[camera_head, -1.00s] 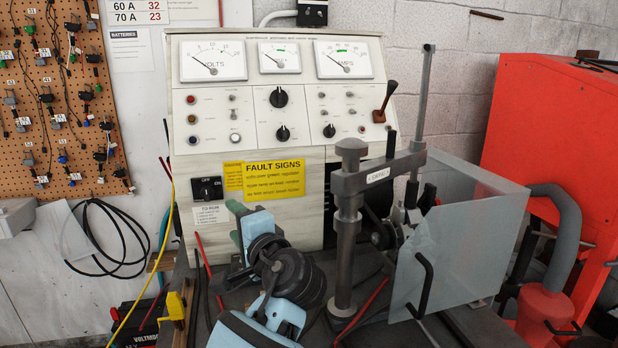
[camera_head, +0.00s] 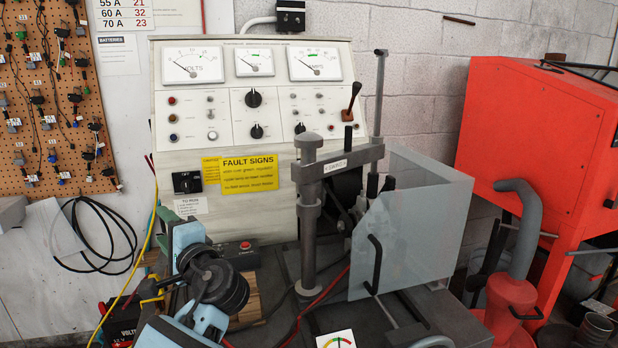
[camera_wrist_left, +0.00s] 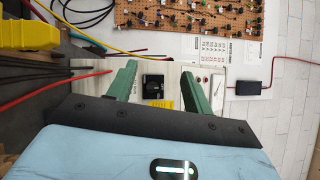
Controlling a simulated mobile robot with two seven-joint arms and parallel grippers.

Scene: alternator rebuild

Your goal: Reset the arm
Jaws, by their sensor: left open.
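My left arm, light blue with dark round joints, comes in at the lower left of the head view in front of the test bench (camera_head: 228,145). My left gripper shows in the left wrist view (camera_wrist_left: 160,72), with two green fingers apart and nothing between them. Beyond the fingers lie the pale bench panel and its black rotary switch (camera_wrist_left: 153,87), which also shows in the head view (camera_head: 187,182). In the head view the arm hides part of the bench top. My right gripper is in neither view.
A grey post clamp (camera_head: 308,220) and a clear guard (camera_head: 405,235) stand on the bench right of my arm. A box with a red button (camera_head: 245,247) lies behind the arm. A red cabinet (camera_head: 530,140) stands right. A yellow cable (camera_head: 140,285) hangs left.

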